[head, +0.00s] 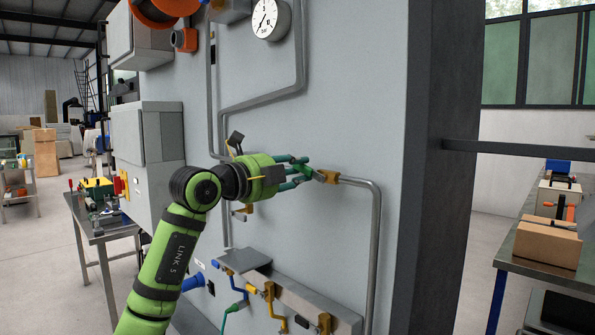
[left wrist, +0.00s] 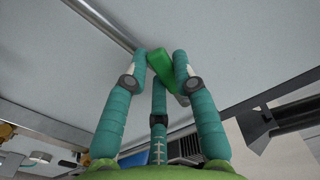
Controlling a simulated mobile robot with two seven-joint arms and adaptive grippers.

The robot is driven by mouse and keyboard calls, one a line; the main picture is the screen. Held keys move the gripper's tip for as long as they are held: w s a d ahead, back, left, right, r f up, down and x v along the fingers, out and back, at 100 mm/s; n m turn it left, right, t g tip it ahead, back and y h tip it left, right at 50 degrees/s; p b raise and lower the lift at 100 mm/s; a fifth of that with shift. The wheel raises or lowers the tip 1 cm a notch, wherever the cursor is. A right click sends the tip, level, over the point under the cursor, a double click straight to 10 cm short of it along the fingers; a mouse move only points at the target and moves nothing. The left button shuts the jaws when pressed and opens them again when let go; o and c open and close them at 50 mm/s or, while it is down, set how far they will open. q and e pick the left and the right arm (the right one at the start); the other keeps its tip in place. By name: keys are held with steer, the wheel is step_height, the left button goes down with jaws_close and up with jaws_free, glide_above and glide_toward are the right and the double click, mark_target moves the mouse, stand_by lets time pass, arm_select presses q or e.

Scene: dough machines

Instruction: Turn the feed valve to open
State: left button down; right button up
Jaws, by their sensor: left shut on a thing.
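The feed valve has a brass body (head: 328,176) set in a grey pipe on the panel. Its green handle (head: 309,178) is partly hidden by my fingers in the head view. My left gripper (head: 301,170) reaches in from the left and is shut on the handle. In the left wrist view the green handle (left wrist: 160,66) lies slanted between the teal fingertips (left wrist: 160,72), one finger on each side and a third behind. The brass body is not clearly seen there. My right gripper is not in view.
A pressure gauge (head: 267,18) is above on the panel (head: 345,100). Below, a grey ledge (head: 300,294) carries several taps, among them a yellow-handled one (head: 275,303). A grey box (head: 148,150) is at the left. A dark post (head: 440,170) stands right of the panel.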

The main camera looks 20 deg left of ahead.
arm_select(q)
steer(key=shift+f+n+b, duration=0.2)
steer(key=shift+f+n, duration=0.2)
steer(key=shift+n, duration=0.4)
steer(key=shift+f+n+b, duration=0.15)
steer(key=shift+f+n, duration=0.2)
steer(key=shift+n, duration=0.45)
steer(key=c, duration=1)
jaws_free()
steer(key=shift+a, duration=0.1)
steer(key=v, duration=1.2)
